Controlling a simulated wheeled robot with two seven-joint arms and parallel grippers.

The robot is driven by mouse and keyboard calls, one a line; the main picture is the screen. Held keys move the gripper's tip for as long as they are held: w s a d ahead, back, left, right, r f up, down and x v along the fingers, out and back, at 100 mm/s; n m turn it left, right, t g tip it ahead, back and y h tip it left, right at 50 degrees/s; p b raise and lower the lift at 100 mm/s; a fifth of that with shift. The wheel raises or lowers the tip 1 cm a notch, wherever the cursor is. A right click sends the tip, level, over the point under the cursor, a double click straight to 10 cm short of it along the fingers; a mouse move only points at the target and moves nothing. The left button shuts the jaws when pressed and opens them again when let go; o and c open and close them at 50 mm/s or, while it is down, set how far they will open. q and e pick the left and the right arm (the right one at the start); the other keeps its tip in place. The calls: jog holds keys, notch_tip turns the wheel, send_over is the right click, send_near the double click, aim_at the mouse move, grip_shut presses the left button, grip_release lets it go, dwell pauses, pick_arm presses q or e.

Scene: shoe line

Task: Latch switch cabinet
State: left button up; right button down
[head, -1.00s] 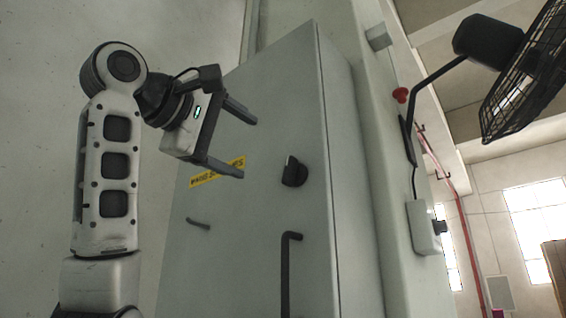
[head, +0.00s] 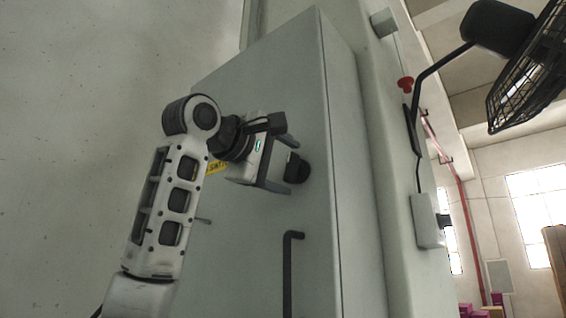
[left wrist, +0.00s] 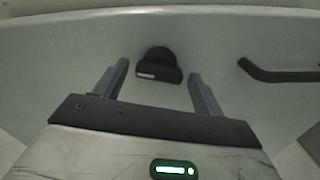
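The grey switch cabinet (head: 255,90) fills the middle of the head view, its door closed or nearly so. A black rotary latch knob (head: 298,168) sits on the door; the knob also shows in the left wrist view (left wrist: 158,66). A black bar handle (head: 287,270) is below the knob, and the handle is at the right in the left wrist view (left wrist: 285,74). My left gripper (head: 286,172) is open, with its fingers on either side of the knob and pointing at the door. In the left wrist view the fingers (left wrist: 160,85) are apart with nothing between them, short of the knob. My right gripper is out of view.
A yellow label (head: 215,167) is partly hidden behind my left arm. A red push button (head: 405,84), a light grey switch box (head: 427,220) and a black caged fan (head: 525,75) are to the right of the cabinet. The wall at left is bare.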

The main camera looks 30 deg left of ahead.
pick_arm(q)
jog(key=c, duration=0.7)
jog(key=shift+d+f+n+b, duration=0.15)
jog(key=shift+n+b, duration=0.35)
jog(key=shift+n, duration=1.1)
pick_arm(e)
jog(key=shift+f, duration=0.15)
pick_arm(q)
jog(key=o, duration=1)
jog(key=shift+c, duration=0.2)
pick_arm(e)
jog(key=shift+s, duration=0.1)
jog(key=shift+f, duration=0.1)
